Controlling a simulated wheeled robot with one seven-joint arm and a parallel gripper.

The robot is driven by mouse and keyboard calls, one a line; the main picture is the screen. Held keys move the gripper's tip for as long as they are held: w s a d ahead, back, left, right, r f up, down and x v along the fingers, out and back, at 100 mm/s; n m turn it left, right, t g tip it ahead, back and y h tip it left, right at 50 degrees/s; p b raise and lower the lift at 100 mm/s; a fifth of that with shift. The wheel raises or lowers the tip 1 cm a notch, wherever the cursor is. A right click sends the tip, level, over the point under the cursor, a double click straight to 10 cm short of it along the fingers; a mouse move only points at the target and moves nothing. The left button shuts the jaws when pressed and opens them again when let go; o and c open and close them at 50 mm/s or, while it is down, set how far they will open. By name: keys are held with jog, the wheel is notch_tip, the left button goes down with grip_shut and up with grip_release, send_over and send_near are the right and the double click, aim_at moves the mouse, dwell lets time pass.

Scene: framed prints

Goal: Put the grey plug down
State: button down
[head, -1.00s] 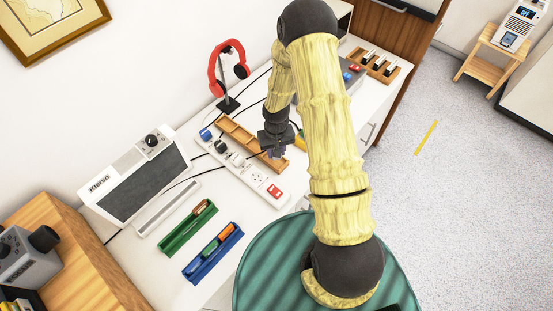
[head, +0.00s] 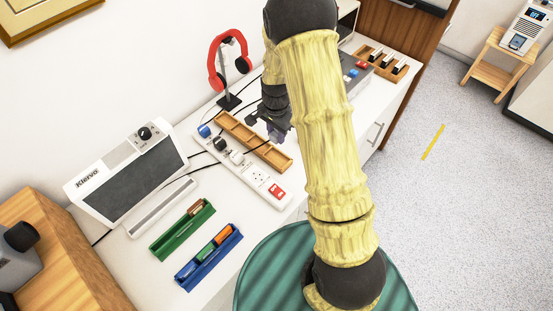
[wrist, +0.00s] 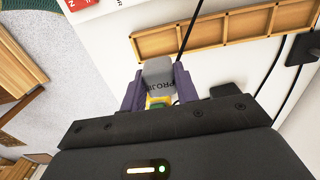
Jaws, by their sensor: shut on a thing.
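My gripper (wrist: 158,82), with purple fingers, is shut on a grey plug (wrist: 158,72) with dark lettering that starts "PROJ". The plug is clear of the tray and strip in the wrist view; its height above the desk is hard to judge. In the head view my gripper (head: 274,130) is beside the right side of a wooden compartment tray (head: 286,163), and the plug is mostly hidden there. The tray's compartments look empty; it also shows in the wrist view (wrist: 183,43).
A white power strip (head: 258,179) with several plugs and a red switch lies left of the tray. Green (head: 165,247) and blue (head: 190,276) holders lie in front. Black cables cross the white desk.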

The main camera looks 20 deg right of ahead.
jog(key=shift+d+f, duration=0.2)
send_over(277, 158)
jog(key=f, duration=0.3)
jog(key=f+p, duration=0.1)
jog(key=f, duration=0.1)
jog(key=shift+a, duration=0.25)
jog(key=shift+d+f, duration=0.15)
jog(key=shift+f, duration=0.05)
jog(key=shift+f, duration=0.2)
jog(key=shift+f+p, duration=0.3)
jog(key=shift+f, duration=1.6)
